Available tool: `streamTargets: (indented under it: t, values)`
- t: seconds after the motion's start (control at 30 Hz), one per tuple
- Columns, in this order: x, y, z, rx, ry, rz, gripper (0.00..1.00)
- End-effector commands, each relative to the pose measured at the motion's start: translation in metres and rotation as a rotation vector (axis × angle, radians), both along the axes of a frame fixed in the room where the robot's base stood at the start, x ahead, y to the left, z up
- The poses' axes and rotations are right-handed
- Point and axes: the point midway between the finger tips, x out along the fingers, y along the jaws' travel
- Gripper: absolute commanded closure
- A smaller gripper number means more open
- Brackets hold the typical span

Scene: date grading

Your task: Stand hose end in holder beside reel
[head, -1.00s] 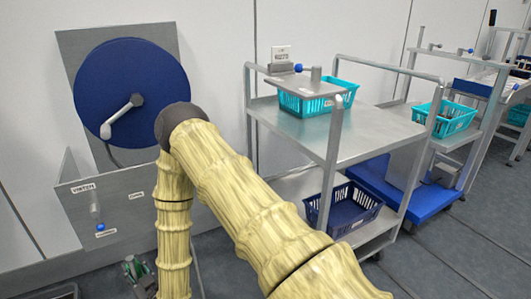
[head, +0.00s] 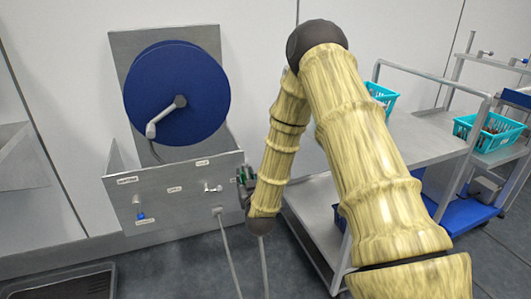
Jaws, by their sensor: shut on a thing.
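The blue hose reel (head: 177,95) with its grey crank stands on a metal backplate at left. Below it is a metal panel (head: 175,205) with small labels and fittings; I cannot tell which fitting is the holder. My gripper (head: 242,183) is beside the panel's right edge, partly hidden by my arm. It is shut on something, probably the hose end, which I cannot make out. A grey hose (head: 228,250) hangs from a fitting low on the panel's right side. Another grey length (head: 264,262) hangs below my arm.
A metal trolley (head: 430,148) stands at right, partly behind my arm, with a turquoise basket (head: 382,95) on it. Another turquoise basket (head: 490,143) is further right. A dark floor grate (head: 70,284) lies at lower left. Floor before the panel looks clear.

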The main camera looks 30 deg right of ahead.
Motion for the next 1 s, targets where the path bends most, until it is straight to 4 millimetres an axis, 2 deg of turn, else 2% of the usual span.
streamTargets:
  t: [0.03,0.1,0.23,0.37,0.57,1.0]
  values:
    - [0.000,-0.016,0.018,-0.002,-0.006,-0.025,1.00]
    - [0.000,-0.036,0.032,-0.001,-0.004,-0.056,1.00]
    - [-0.003,-0.062,0.048,-0.001,-0.002,-0.097,1.00]
    - [-0.005,-0.075,0.057,-0.001,-0.002,-0.119,1.00]
    - [0.001,-0.080,0.052,0.000,-0.001,-0.125,1.00]
    - [0.040,-0.088,0.031,-0.001,-0.002,-0.123,1.00]
